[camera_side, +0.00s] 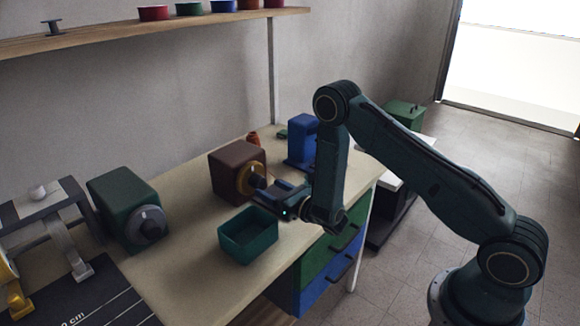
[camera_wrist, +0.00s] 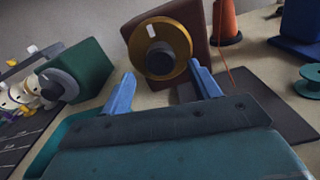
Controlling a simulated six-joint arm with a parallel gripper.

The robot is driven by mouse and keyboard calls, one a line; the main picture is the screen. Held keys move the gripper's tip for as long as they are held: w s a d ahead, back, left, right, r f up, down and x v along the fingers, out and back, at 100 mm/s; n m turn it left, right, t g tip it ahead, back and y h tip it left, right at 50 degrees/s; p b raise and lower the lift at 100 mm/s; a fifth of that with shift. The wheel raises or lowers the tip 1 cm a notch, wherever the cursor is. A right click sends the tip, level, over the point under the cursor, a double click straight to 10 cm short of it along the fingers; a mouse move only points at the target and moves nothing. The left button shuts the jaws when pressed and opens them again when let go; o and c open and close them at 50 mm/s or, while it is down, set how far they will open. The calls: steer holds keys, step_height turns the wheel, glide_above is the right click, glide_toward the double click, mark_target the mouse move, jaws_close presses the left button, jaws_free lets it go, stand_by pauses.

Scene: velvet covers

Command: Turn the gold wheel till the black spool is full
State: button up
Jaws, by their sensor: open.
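The gold wheel (camera_side: 244,180) is on the front of a brown box (camera_side: 229,165) on the bench. In the wrist view the gold wheel (camera_wrist: 177,35) faces me, with a dark round hub at its middle and a white mark near its top left. My gripper (camera_side: 270,188) is close in front of the wheel. In the wrist view its blue fingers (camera_wrist: 161,78) are spread apart, below and to either side of the hub, with nothing held between them. I cannot tell whether the dark hub is the black spool, nor how much thread is on it.
A green box (camera_side: 118,200) with a grey dial stands left. A teal open bin (camera_side: 250,257) sits at the bench's front edge. An orange cone (camera_wrist: 226,22) with a thread, a blue box (camera_side: 302,140) and a teal spool (camera_wrist: 310,72) are right of the wheel.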

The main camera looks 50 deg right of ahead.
mark_target(262, 184)
steer(key=shift+w+f, duration=0.1)
steer(key=shift+w, duration=2)
steer(key=shift+w, duration=0.15)
steer(key=c, duration=1)
